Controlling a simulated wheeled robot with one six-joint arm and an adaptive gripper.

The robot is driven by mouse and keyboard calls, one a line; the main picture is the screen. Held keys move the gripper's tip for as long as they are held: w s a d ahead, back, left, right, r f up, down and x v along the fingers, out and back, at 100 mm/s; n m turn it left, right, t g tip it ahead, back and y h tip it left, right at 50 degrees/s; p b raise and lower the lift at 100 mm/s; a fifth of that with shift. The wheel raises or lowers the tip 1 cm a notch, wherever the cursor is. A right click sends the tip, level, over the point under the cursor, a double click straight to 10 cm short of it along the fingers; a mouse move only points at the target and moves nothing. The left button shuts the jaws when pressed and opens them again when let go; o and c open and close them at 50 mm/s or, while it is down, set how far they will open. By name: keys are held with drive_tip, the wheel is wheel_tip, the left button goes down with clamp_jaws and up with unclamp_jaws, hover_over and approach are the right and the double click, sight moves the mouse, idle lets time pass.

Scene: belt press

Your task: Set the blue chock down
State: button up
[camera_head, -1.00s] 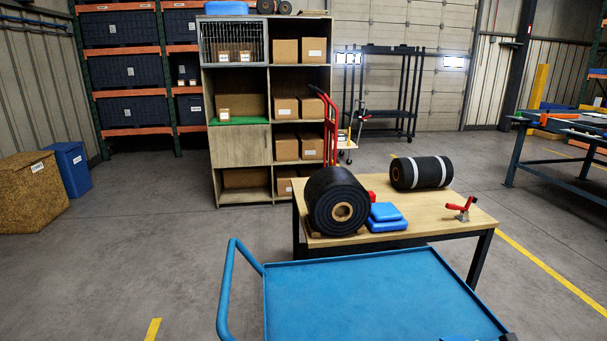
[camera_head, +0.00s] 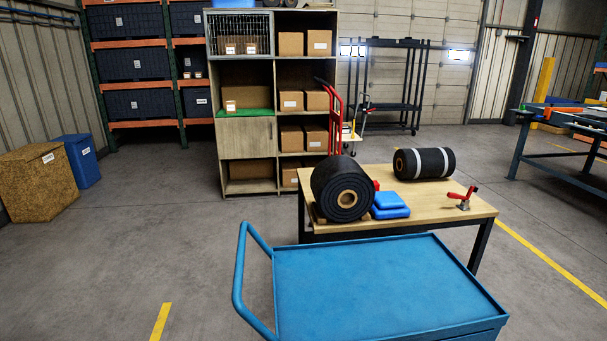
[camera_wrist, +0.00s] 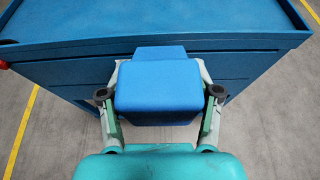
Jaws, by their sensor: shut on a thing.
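The blue chock (camera_wrist: 158,84) is a smooth, stepped blue block in the middle of the wrist view. My gripper (camera_wrist: 160,96) is shut on it, with one finger against each side. The chock is held in front of the drawer side of the blue cart (camera_wrist: 70,50), overlapping its upper edge in the picture. I cannot tell how far apart they are. The cart's flat, rimmed top is empty in the head view (camera_head: 380,285). My gripper and the held chock do not show there.
Behind the cart, a wooden table (camera_head: 440,205) bears a big black roll (camera_head: 330,188), a strapped black roll (camera_head: 432,163), stacked blue blocks (camera_head: 390,206) and a red clamp (camera_head: 463,199). A shelf unit (camera_head: 245,170) stands behind.

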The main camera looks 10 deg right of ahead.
drive_tip(key=s+a+f, duration=0.1)
drive_tip(key=a+f, duration=0.5)
drive_tip(key=f, duration=0.4)
drive_tip(key=s+a+f, duration=0.1)
drive_tip(key=a+f, duration=0.6)
drive_tip(key=f, duration=0.4)
drive_tip(key=shift+a+f, duration=0.25)
drive_tip(key=shift+a, duration=0.05)
